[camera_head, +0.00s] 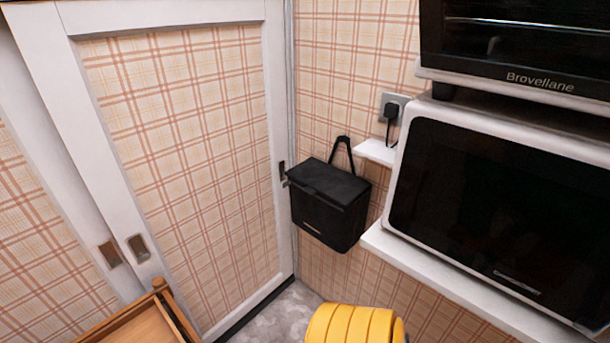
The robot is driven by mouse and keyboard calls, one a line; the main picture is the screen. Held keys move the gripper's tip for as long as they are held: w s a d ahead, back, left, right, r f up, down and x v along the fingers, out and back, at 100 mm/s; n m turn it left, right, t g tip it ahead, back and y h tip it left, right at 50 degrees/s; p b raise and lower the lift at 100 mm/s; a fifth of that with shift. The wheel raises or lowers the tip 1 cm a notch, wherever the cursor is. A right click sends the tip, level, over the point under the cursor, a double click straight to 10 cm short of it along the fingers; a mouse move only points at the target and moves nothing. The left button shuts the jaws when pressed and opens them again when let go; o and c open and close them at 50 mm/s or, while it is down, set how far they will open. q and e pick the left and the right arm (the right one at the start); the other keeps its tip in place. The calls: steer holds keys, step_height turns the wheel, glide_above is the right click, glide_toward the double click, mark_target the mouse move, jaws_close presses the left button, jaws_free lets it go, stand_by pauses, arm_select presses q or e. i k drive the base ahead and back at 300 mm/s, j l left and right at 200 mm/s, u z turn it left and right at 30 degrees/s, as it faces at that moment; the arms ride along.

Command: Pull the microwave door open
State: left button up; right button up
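A white-framed appliance with a glossy black front (490,205), which looks like the microwave, stands on a white shelf at the right. Its front looks shut, and its right end is cut off by the picture edge. No handle can be made out clearly. A second white-framed oven (520,40), marked "Brovellane", sits above it and runs out of the picture at the top right. Neither my left nor my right gripper is in view.
The white shelf (450,273) juts out below the lower appliance. A black box with a strap (329,200) hangs on the wall left of it. A socket with a plug (391,108) is above. A yellow ribbed object (352,325) and a wooden frame (140,327) are at the bottom.

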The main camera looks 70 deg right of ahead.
mark_target(544, 243)
steer(key=z, duration=0.45)
steer(key=k+z, duration=0.1)
steer(key=z, duration=0.4)
steer(key=l+z, duration=0.1)
steer(key=z, duration=0.35)
steer(key=k+z, duration=0.1)
steer(key=z, duration=0.35)
steer(key=l+z, duration=0.1)
steer(key=z, duration=0.35)
steer(key=l+z, duration=0.1)
steer(key=z, duration=0.4)
